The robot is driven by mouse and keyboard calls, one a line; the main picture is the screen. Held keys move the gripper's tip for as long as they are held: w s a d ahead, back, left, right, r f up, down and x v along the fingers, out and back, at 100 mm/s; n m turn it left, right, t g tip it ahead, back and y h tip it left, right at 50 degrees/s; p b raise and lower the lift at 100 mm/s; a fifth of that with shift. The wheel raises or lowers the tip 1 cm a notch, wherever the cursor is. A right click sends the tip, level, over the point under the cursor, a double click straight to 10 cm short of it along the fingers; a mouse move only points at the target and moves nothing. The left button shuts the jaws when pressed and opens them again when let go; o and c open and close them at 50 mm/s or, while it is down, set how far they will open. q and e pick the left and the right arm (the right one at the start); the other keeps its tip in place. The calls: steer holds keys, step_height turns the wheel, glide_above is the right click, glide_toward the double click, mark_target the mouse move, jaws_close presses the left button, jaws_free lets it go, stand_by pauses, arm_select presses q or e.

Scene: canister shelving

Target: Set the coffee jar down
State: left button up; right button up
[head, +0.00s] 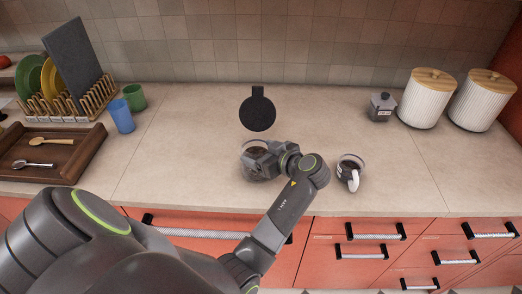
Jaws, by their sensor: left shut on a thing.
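My left gripper (262,158) is above the counter, near its front edge, and is shut on the coffee jar (250,168). The jar is a round, clear vessel with dark contents, and the gripper hides much of it. I cannot tell whether its base touches the counter (190,135). My right gripper is not in view.
A dark round board with a short handle (257,112) lies behind the gripper. White ribbed canisters with wooden lids (427,100) and a small grey pot (381,107) are at the right. Cups, rack and tray are left.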

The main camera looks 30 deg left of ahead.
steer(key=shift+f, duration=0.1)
arm_select(q)
steer(key=o, duration=1.6)
steer(key=shift+f, duration=0.1)
steer(key=shift+r, duration=0.2)
